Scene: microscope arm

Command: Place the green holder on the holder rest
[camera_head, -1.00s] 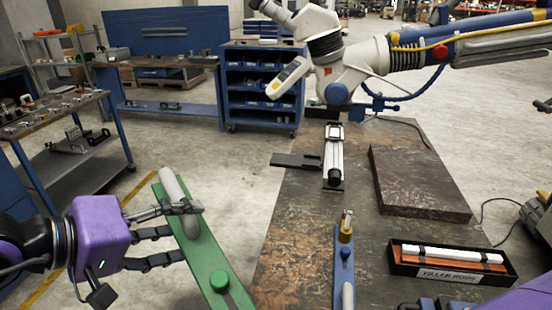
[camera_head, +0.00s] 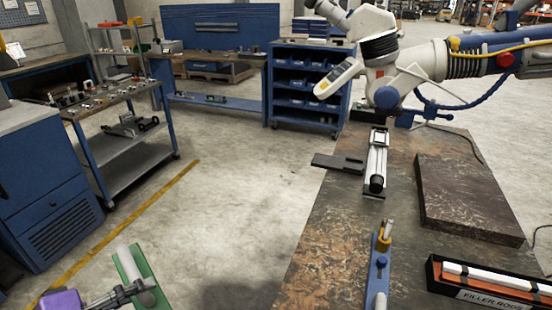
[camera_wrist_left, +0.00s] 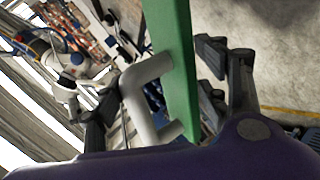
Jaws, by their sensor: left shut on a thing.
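The green holder (camera_head: 127,266), a flat green bar with a grey handle (camera_head: 137,273), is at the lower left of the head view, off the table's left side. My left gripper (camera_head: 130,290) is shut on its handle and holds it in the air. In the left wrist view the green bar (camera_wrist_left: 178,65) and the bent grey handle (camera_wrist_left: 137,95) lie between the fingers of the left gripper (camera_wrist_left: 160,85). I cannot tell for sure which item is the holder rest; a flat black bracket (camera_head: 330,161) juts from the table's left edge. My right gripper is not in view.
A blue holder (camera_head: 377,275) lies on the worktable (camera_head: 325,235). A black-and-silver slide fixture (camera_head: 377,160), a dark stone slab (camera_head: 465,195) and a filler rods box (camera_head: 490,285) are there too. The microscope arm (camera_head: 425,75) hangs over the back. Floor left of the table is clear.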

